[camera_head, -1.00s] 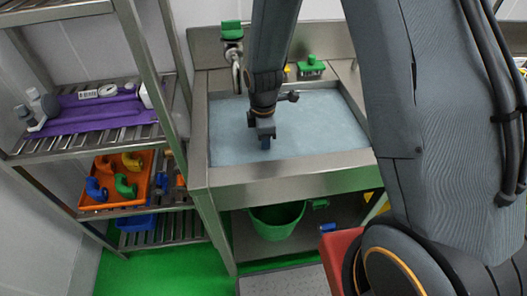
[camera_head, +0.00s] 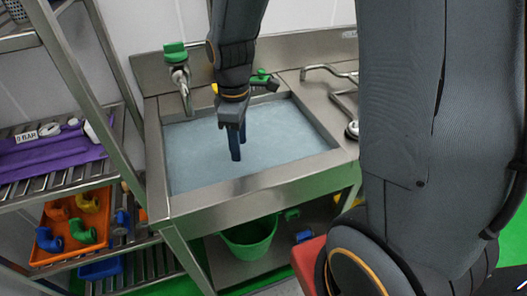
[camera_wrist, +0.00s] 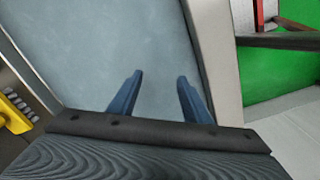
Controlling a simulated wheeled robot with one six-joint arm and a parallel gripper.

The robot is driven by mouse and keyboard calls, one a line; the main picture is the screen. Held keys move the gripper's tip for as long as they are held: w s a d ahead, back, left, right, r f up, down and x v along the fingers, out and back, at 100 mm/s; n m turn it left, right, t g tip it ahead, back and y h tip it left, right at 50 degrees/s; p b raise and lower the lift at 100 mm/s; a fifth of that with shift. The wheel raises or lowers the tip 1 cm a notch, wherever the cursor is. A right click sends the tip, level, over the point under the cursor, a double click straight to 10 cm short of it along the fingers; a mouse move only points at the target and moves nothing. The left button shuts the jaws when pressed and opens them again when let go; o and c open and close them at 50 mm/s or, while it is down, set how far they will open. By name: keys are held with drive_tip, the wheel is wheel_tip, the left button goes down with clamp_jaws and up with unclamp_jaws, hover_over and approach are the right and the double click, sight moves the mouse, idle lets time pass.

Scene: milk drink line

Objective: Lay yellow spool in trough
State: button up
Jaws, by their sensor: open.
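A steel trough (camera_head: 153,153), shaped like a sink, holds grey-blue liquid; it fills much of the wrist view (camera_wrist: 205,50). My gripper (camera_head: 237,150) points down over it with dark blue fingers. In the wrist view my gripper (camera_wrist: 158,78) is open with nothing between its fingertips. How high the tips are above the liquid I cannot tell. I cannot pick out a yellow spool for certain. A yellow curved piece (camera_head: 88,202) lies in an orange tray on the left rack. I see no yellow object lying in the visible part of the trough.
A green-handled tap (camera_head: 177,70) stands at the trough's back left. A yellow brush (camera_wrist: 14,112) sits beside the trough in the wrist view. A steel rack with a purple mat (camera_head: 45,155) and an orange tray (camera_head: 65,252) stands left. A green bucket (camera_head: 248,236) is underneath.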

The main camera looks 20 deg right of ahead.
drive_tip(key=s+d+r+m, duration=0.1)
drive_tip(key=s+d+m, duration=0.1)
drive_tip(key=s+m, duration=0.1)
drive_tip(key=s+d+m, duration=0.2)
drive_tip(key=s+m, duration=0.1)
drive_tip(key=m, duration=0.1)
drive_tip(key=s+d+r+m, duration=0.1)
drive_tip(key=s+m, duration=0.2)
drive_tip(key=m, duration=0.1)
drive_tip(key=shift+s+d+r, duration=0.1)
drive_tip(key=shift+d+r, duration=0.25)
drive_tip(key=shift+d, duration=0.05)
drive_tip(key=shift+s+d+m, duration=0.2)
drive_tip(key=shift+s+m, duration=0.15)
drive_tip(key=shift+m, duration=0.15)
